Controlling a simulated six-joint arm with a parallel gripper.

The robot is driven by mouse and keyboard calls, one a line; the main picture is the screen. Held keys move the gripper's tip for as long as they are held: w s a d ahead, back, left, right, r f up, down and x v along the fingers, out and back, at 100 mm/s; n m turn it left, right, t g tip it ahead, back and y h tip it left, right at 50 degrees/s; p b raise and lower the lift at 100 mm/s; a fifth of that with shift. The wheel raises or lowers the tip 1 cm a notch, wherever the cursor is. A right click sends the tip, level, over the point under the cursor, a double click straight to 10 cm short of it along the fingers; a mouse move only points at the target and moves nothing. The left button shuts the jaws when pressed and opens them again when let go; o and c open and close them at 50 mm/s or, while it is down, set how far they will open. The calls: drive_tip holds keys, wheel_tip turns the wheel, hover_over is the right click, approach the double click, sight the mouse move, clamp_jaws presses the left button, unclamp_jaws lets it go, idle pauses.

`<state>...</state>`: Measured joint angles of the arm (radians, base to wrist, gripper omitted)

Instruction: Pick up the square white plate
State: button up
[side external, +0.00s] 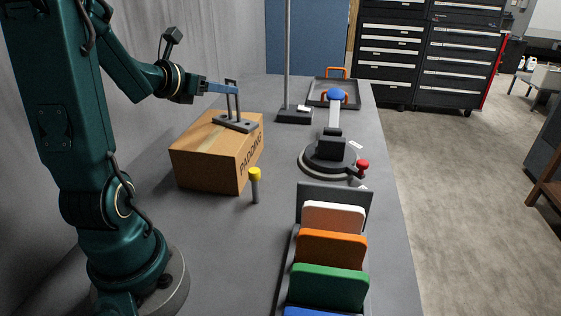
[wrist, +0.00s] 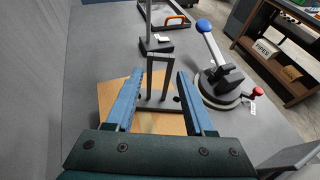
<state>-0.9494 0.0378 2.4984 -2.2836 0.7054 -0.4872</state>
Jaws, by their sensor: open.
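The square white plate (side external: 334,217) stands upright in a rack in the side view, between a dark grey end plate (side external: 320,193) and an orange plate (side external: 331,249). Its lower part is hidden by the orange plate. I cannot make it out in the wrist view. My gripper (side external: 238,91) is open, well away from the plate, at the far left over a cardboard box. In the wrist view its two blue fingers (wrist: 159,78) lie either side of a grey upright handle (wrist: 158,90), with nothing visibly gripped. I cannot tell whether they touch the handle.
The handle's base rests on the cardboard box (side external: 207,165). A yellow-topped peg (side external: 255,186) stands between box and rack. A round device with a blue-knobbed lever (side external: 330,160) stands behind the rack. A post (side external: 288,60) and grey tray (side external: 333,92) are farther back. A green plate (side external: 328,288) is nearer.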

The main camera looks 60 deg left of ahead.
drive_tip(key=w+d+r+m+t+y, duration=0.1)
drive_tip(key=w+d+r+m+y, duration=0.3)
drive_tip(key=m, duration=0.8)
drive_tip(key=w+d+r+m+t, duration=0.15)
drive_tip(key=r+m, duration=0.45)
drive_tip(key=m, duration=0.7)
drive_tip(key=m+g+h, duration=0.6)
drive_tip(key=m+h, duration=1.3)
drive_tip(key=m, duration=0.5)
hover_over(305, 203)
wheel_tip(305, 203, down, 6)
drive_tip(key=f, duration=0.1)
drive_tip(key=shift+t+y, duration=0.25)
drive_tip(key=shift+y, duration=0.05)
drive_tip(key=f, duration=1.2)
drive_tip(key=shift+s+a+f, duration=0.2)
drive_tip(key=shift+s, duration=0.05)
drive_tip(key=shift+w+f, duration=0.1)
drive_tip(key=shift+f, duration=0.6)
drive_tip(key=shift+x, duration=2.5)
